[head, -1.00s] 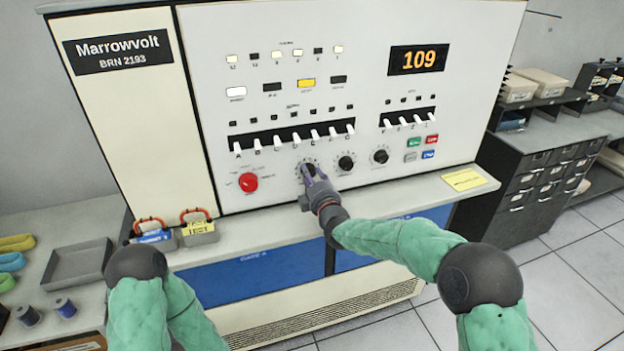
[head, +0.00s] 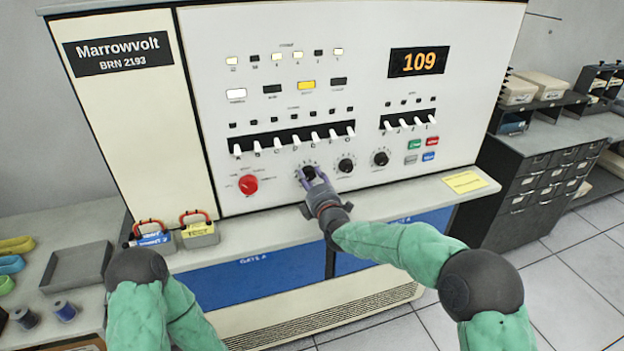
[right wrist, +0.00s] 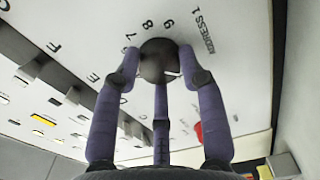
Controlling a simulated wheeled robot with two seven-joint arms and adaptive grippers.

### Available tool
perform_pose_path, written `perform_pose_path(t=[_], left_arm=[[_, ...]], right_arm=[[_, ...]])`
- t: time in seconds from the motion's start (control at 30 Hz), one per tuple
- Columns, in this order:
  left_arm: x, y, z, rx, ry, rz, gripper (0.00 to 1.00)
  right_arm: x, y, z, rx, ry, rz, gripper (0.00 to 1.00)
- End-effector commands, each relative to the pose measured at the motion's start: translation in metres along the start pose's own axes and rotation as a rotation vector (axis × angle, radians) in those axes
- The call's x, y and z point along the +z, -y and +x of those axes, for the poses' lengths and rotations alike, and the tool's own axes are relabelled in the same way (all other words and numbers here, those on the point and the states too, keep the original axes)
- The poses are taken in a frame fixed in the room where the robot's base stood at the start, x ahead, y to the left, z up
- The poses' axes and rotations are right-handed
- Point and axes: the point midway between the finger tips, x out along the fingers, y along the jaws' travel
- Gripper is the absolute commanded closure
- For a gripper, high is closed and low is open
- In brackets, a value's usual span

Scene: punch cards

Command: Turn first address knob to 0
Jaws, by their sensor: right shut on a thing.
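The first address knob (head: 307,172) is a dark round knob, leftmost of three on the white panel, right of the red knob. In the right wrist view the knob (right wrist: 158,60) sits beside the printed label "ADDRESS 1", with the digits 7, 8 and 9 showing around it. My right gripper (head: 311,176) is at the panel with its purple fingers on the knob. In the right wrist view the fingers (right wrist: 158,75) close around the knob from both sides, with a third finger below. The knob's pointer is not readable. My left gripper is out of view.
The other two address knobs (head: 345,164) (head: 380,157) stand close to the right. Rows of white toggle switches (head: 295,139) are just above. A red knob (head: 248,184) is to the left. The display (head: 417,61) reads 109. A ledge (head: 400,192) runs below the panel.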

Motion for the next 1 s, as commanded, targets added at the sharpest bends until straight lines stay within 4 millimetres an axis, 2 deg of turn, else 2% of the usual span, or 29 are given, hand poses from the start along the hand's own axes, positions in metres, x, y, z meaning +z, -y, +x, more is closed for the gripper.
perform_pose_path(t=[0.03,0.27,0.3,0.37,0.77,1.0], left_arm=[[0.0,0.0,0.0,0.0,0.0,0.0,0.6],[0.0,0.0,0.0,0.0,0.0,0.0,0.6],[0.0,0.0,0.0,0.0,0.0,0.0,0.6],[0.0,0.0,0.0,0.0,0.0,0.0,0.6],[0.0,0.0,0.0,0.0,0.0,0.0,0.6],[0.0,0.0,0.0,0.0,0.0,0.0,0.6]], right_arm=[[-0.004,-0.007,0.001,0.012,-0.007,-0.007,0.92],[-0.004,-0.006,0.001,0.011,-0.008,-0.007,0.92],[-0.004,-0.006,0.001,0.011,-0.008,-0.007,0.51],[-0.004,-0.005,0.001,0.009,-0.007,-0.006,0.36],[-0.001,-0.001,-0.002,0.002,-0.003,-0.001,0.36],[-0.001,-0.001,-0.028,0.001,-0.003,-0.001,0.36]])
